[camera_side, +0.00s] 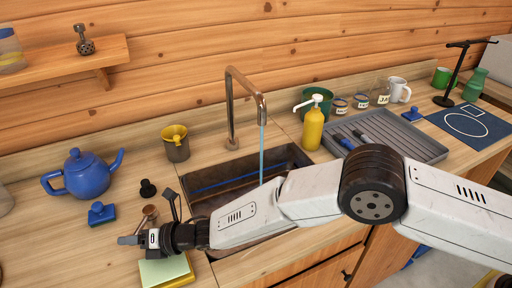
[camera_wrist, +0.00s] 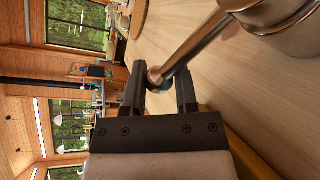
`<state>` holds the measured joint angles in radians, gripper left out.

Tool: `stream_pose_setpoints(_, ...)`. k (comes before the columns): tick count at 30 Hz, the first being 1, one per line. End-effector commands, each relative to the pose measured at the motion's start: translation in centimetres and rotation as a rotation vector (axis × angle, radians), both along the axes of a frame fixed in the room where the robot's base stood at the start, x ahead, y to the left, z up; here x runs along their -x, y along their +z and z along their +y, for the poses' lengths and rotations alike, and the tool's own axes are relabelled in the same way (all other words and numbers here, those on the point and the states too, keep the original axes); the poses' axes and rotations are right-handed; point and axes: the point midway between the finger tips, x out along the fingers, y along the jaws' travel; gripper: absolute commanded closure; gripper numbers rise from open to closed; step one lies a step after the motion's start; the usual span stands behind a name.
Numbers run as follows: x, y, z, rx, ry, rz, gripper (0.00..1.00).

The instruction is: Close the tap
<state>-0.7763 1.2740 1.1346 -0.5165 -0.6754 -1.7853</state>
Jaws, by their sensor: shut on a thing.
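The tap's bronze spout (camera_side: 232,100) rises behind the sink (camera_side: 290,155) and bends over it. A blue stream of water (camera_side: 262,150) runs from its mouth. The tap's metal handle (camera_side: 150,212) is on the counter left of the sink, partly hidden by my gripper in the side view. In the wrist view its lever (camera_wrist: 190,46) slants from a round body (camera_wrist: 275,12) to a ball end between my fingers. My gripper (camera_side: 147,220) is shut on the lever near that ball end, and it also shows in the wrist view (camera_wrist: 160,80).
Sponges (camera_side: 165,270) lie in front of my gripper. A yellow soap bottle (camera_side: 313,128) and grey drying rack (camera_side: 395,132) stand right of the sink.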

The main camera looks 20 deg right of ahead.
Motion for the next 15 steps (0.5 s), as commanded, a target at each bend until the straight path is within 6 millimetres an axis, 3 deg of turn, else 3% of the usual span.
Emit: stream_pose_setpoints(15, 0.5, 0.3, -1.1, -0.003, 0.151, -0.008, 1.0)
